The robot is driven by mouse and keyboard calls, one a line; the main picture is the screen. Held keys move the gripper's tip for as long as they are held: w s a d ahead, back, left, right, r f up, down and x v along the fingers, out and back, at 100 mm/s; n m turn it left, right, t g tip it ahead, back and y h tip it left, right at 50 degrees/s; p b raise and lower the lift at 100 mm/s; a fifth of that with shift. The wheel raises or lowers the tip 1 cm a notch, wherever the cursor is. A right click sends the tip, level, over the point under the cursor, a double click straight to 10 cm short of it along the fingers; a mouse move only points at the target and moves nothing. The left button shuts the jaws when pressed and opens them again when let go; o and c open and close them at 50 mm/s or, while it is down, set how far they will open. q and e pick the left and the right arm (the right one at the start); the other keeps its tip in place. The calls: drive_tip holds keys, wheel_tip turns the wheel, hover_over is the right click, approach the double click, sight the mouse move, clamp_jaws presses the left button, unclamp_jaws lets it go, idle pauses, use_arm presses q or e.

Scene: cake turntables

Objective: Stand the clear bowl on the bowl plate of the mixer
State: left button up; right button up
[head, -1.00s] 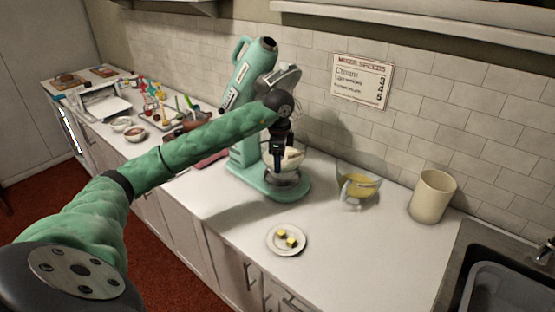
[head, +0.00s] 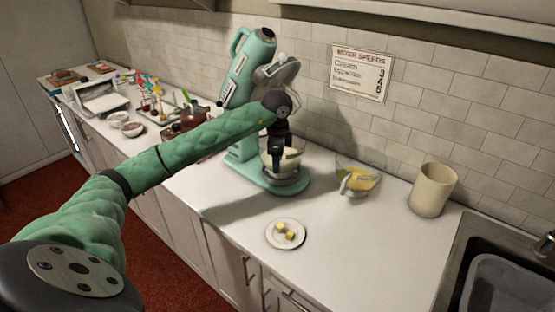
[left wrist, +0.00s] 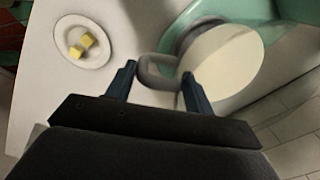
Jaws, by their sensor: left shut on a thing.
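The clear bowl (head: 283,164) has pale cream contents and a handle (left wrist: 157,72). My left gripper (left wrist: 158,86) is shut on the bowl by its handle, with the handle between its fingers. In the head view the left gripper (head: 277,160) partly hides the bowl. The teal mixer (head: 247,68) stands by the wall with its head tilted up. The bowl is over the mixer's base (head: 282,187), upright or nearly so. The grey bowl plate (left wrist: 190,36) shows partly beside the bowl; I cannot tell whether they touch. My right gripper is not in view.
A saucer with yellow cubes (head: 273,241) lies in front of the mixer. A jug with yellow contents (head: 358,181) and a cream canister (head: 432,190) stand right of it. A sink (head: 500,270) is far right. Bottles and bowls crowd the counter left of the mixer.

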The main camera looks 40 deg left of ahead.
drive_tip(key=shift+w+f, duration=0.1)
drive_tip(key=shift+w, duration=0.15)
use_arm(q)
drive_tip(key=shift+f, duration=0.15)
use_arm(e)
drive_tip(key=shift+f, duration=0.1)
use_arm(q)
drive_tip(key=o, duration=1.6)
drive_tip(key=shift+f, duration=0.1)
wheel_tip(320, 180, up, 7)
drive_tip(key=b, duration=0.3)
drive_tip(key=shift+s+f, duration=0.1)
drive_tip(key=shift+f, duration=0.05)
drive_tip(key=shift+r, duration=0.65)
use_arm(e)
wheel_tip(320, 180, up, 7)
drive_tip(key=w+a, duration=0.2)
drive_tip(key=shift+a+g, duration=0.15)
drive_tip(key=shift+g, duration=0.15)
